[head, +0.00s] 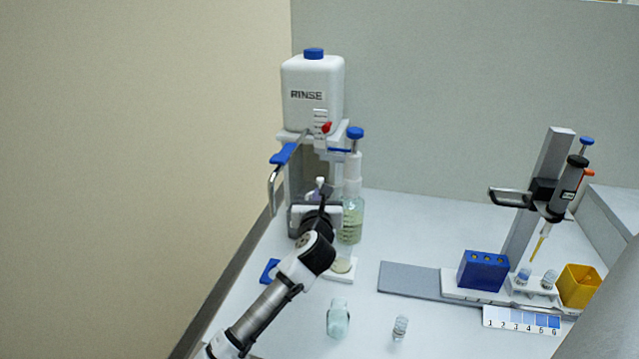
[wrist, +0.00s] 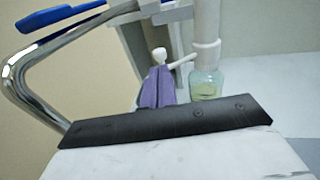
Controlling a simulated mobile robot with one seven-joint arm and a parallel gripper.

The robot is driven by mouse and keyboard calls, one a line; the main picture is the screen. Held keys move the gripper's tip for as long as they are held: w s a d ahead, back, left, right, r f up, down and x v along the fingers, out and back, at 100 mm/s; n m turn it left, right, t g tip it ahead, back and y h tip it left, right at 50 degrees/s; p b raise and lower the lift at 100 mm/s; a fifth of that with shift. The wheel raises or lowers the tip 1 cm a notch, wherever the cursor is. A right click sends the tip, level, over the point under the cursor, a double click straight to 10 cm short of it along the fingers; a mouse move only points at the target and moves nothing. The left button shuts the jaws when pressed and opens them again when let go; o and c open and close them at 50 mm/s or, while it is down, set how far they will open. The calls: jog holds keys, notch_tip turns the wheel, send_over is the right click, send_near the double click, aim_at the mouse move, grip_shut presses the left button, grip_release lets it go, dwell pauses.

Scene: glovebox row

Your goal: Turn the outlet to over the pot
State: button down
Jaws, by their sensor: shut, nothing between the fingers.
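In the head view, a clear bottle (head: 350,222) of pale greenish liquid has a white pump top with a blue knob (head: 355,132). In the wrist view, a thin white outlet arm (wrist: 181,61) runs left from the bottle's collar to a rounded white tip, in front of or above a purple item (wrist: 157,88). A low, pale round pot (head: 342,265) sits on a white square in front of the bottle. My gripper (head: 325,193) is shut and empty, just left of the bottle near the outlet. It hides part of this area; whether it touches the outlet is unclear.
A white RINSE tank (head: 313,95) stands behind, with a blue lever (head: 284,153) and bent metal tube (head: 272,190) left of my gripper. A pale green item (head: 338,318) and small vial (head: 400,327) stand in front. A pipette stand (head: 538,190) and blue rack (head: 482,270) are right.

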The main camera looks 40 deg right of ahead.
aim_at(319, 183)
jog(key=shift+p+x, duration=0.6)
jog(key=shift+x, duration=1.55)
jog(key=shift+w, duration=0.2)
